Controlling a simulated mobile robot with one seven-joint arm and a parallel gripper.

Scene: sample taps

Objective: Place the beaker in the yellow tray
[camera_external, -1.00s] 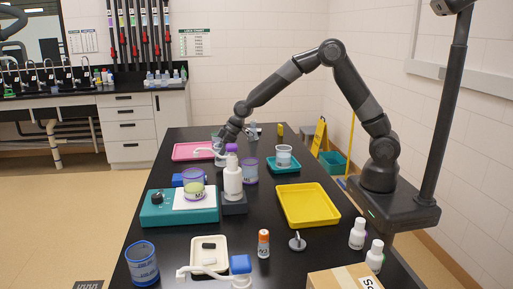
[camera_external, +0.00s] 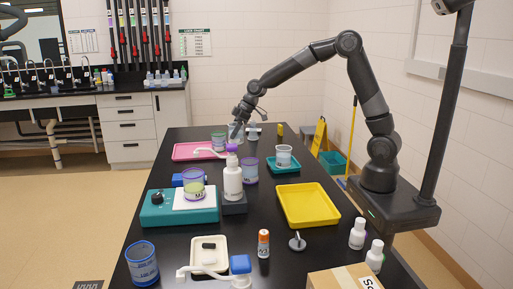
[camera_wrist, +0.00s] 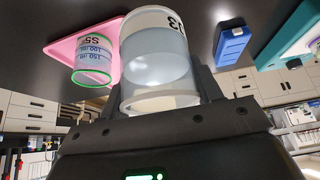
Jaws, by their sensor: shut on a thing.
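My gripper (camera_external: 238,127) is shut on a clear beaker (camera_wrist: 158,65) with a white rim and pale liquid inside; its label is partly visible and ends in 3. In the external view the held beaker (camera_external: 236,134) is small and partly hidden by my gripper, near the pink tray at the table's far end. The yellow tray (camera_external: 308,222) lies empty on the right side of the black table, nearer the camera and well away from my gripper.
A green-rimmed beaker (camera_wrist: 92,62) stands on the pink tray (camera_external: 186,152). A teal tray (camera_external: 273,168) with a white-rimmed beaker (camera_external: 284,155) lies between my gripper and the yellow tray. A white bottle (camera_external: 232,180) and purple-rimmed beaker (camera_external: 250,172) stand mid-table.

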